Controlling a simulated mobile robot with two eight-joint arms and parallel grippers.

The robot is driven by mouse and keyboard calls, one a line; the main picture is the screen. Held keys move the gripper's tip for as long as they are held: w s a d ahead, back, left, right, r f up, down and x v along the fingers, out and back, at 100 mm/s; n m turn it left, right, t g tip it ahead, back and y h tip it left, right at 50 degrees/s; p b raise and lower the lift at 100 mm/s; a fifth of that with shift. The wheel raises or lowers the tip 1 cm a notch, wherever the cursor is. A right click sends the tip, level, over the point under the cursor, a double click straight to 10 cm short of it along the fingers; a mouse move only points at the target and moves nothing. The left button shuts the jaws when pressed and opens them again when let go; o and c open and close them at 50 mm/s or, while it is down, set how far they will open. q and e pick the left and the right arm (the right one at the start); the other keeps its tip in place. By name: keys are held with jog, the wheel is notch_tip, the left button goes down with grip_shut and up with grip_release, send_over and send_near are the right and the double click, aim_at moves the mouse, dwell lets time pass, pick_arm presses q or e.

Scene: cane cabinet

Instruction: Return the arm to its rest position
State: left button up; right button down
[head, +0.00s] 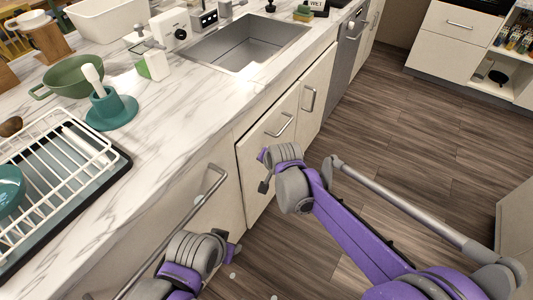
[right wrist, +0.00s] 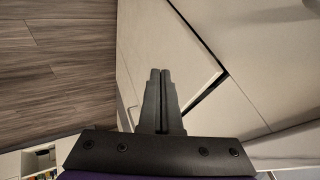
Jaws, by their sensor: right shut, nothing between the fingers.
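My right arm (head: 345,225) reaches in from the lower right in the head view, with its wrist in front of the cabinet doors under the counter. My right gripper (right wrist: 160,75) shows in the right wrist view with its two dark fingers shut together and nothing between them. A pale cabinet door (right wrist: 165,50) lies beyond the fingertips, with a dark gap along its edge, so it seems slightly ajar. This door also shows in the head view (head: 260,155). My left arm (head: 195,255) is at the bottom of the head view; its fingers cannot be made out.
The marble counter (head: 185,110) holds a dish rack (head: 62,150), a green bowl (head: 75,75), a teal stand (head: 110,108) and a sink (head: 245,45). Metal handles (head: 308,98) stick out from the doors. The wooden floor (head: 430,130) to the right is clear.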

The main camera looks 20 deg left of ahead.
jog(key=shift+d+r, duration=0.1)
jog(key=s+d+r+h+p, duration=0.1)
jog(key=s+d+r+p, duration=0.1)
jog(key=d+r, duration=0.3)
jog(key=s+d+r+p, duration=0.2)
jog(key=s+d+r, duration=0.1)
jog(key=d, duration=0.5)
jog(key=s+d+r+n+h+p, duration=0.1)
jog(key=s+d+p, duration=0.3)
jog(key=s+d, duration=0.6)
jog(key=s+d+r+n+h+p, duration=0.1)
jog(key=s+d+r+h+p, duration=0.1)
jog(key=s+d, duration=0.8)
notch_tip(320, 180, up, 2)
jog(key=shift+s+d+g+p, duration=0.25)
jog(key=shift+s+p, duration=0.25)
jog(key=shift+p, duration=0.4)
